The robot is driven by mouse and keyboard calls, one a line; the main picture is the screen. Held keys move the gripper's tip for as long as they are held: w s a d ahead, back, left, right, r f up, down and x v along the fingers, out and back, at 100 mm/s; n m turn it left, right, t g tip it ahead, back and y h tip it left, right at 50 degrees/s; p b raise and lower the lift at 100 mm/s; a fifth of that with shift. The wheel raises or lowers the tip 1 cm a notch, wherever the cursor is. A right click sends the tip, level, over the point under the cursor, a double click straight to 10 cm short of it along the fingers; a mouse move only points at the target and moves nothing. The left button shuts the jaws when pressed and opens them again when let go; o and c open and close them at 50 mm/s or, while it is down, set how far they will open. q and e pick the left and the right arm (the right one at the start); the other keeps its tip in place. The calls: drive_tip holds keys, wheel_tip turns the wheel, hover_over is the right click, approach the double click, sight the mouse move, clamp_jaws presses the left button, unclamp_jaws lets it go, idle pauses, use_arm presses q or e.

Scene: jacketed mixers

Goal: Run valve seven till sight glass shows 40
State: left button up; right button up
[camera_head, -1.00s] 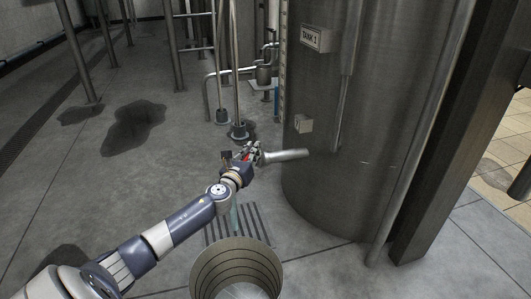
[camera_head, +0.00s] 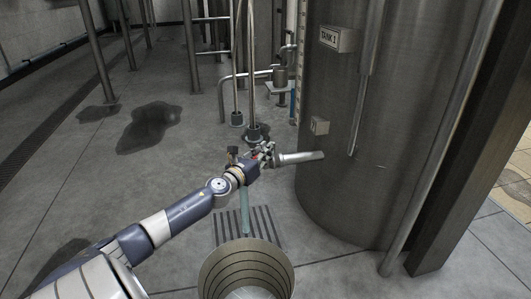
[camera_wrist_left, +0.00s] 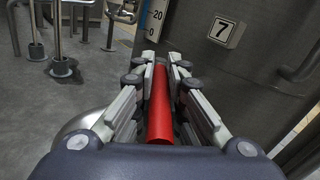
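My left gripper (camera_head: 264,155) is at the valve on the outlet pipe (camera_head: 300,158) low on the tank marked TANK 1 (camera_head: 335,110). The left wrist view shows the red valve handle (camera_wrist_left: 159,105) lengthwise between its fingers, which close around it near the tips. A plate with a 7 (camera_wrist_left: 223,31) is on the tank wall beyond. The sight glass scale shows 0 and 20 in the wrist view (camera_wrist_left: 152,18); its upper part is cut off there. In the head view the scale (camera_head: 301,60) is too small to read. My right gripper is not in view.
Thin upright pipes (camera_head: 251,80) stand behind the gripper. A dark wet patch (camera_head: 148,128) lies on the open floor at left.

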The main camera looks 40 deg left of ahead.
use_arm(q)
drive_tip(key=o, duration=0.5)
drive_tip(key=shift+r, duration=0.1)
drive_tip(key=shift+s, duration=0.1)
drive_tip(key=shift+s, duration=0.4)
drive_tip(key=v, duration=1.1)
